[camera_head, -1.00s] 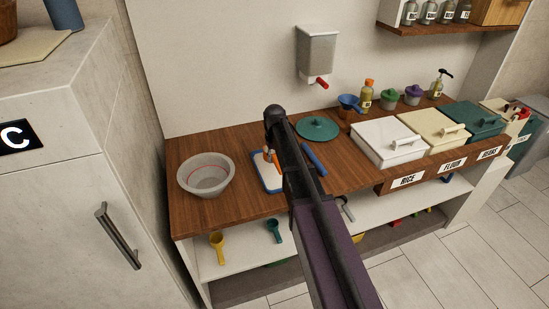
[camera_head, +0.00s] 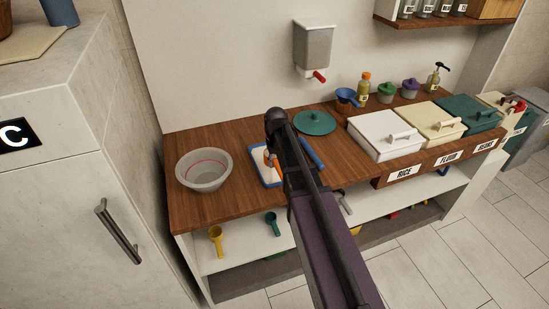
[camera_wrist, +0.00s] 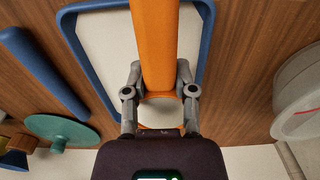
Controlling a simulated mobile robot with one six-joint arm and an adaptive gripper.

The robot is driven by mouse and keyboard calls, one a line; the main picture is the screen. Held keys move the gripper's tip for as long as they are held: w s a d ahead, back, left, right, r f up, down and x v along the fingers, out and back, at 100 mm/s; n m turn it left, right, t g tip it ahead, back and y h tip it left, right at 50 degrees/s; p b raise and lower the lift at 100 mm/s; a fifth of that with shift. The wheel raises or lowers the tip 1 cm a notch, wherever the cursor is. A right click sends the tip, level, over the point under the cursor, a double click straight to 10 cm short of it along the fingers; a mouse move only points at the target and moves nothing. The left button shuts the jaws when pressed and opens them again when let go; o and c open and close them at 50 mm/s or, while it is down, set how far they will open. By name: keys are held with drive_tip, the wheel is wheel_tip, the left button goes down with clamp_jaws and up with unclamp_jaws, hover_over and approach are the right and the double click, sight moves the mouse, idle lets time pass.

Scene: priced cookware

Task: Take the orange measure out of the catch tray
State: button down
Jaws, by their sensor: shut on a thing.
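The orange measure (camera_wrist: 155,50) is between the fingers of my gripper (camera_wrist: 159,92) in the wrist view. The fingers are shut on its orange part, and its far end runs out of the top of the picture. The catch tray (camera_wrist: 83,50) is white with a blue rim and lies beneath the measure. In the head view the tray (camera_head: 258,166) is on the counter, partly hidden by my arm. A small bit of the orange measure (camera_head: 268,158) shows there beside my gripper. I cannot tell whether the measure touches the tray.
A grey bowl (camera_head: 204,171) stands left of the tray. A blue bar (camera_head: 313,154) and a teal lid (camera_head: 314,122) lie right of and behind it. A dispenser (camera_head: 312,45) with a red lever hangs on the wall. Lidded bins (camera_head: 385,137) stand farther right.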

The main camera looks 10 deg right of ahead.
sight(282, 178)
drive_tip(key=shift+s+r+p, duration=0.2)
drive_tip(key=shift+s, duration=2)
drive_tip(key=shift+s+r+p, duration=0.15)
drive_tip(key=shift+s+r, duration=0.05)
drive_tip(key=shift+s, duration=2)
drive_tip(key=shift+s, duration=0.2)
drive_tip(key=shift+r, duration=0.1)
drive_tip(key=shift+r+p, duration=1)
drive_tip(key=shift+p, duration=0.15)
